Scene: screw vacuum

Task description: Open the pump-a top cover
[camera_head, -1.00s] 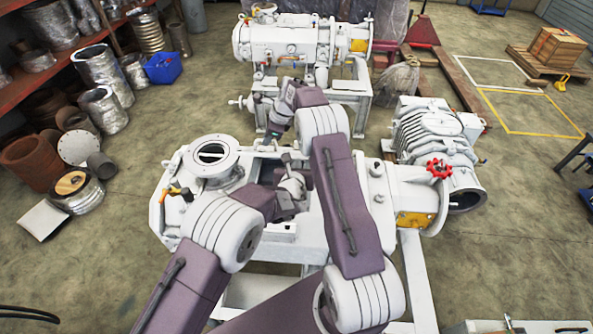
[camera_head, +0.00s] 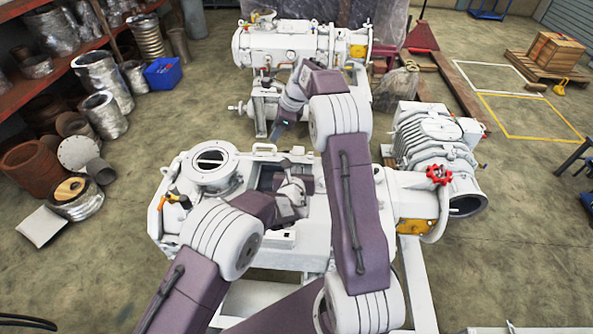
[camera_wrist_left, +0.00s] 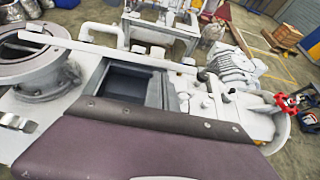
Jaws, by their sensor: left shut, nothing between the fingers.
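The white pump (camera_head: 203,243) stands in the middle of the head view, with a round flange (camera_head: 210,165) at the left of its top. A dark rectangular opening (camera_wrist_left: 127,82) shows in its top in the left wrist view. A long white bar (camera_wrist_left: 90,45) runs behind this opening; I cannot tell whether it is the cover's edge. My left gripper (camera_head: 303,177) is shut and empty, low over the opening, partly hidden by its own wrist. My right gripper (camera_head: 276,131) is above the pump's far edge; its fingers are too small to judge.
A second white machine (camera_head: 285,45) stands behind. A ribbed white unit (camera_head: 435,140) and a red handwheel (camera_head: 439,175) are at the right. The left shelf holds metal parts, with a blue bin (camera_head: 163,71) beside it.

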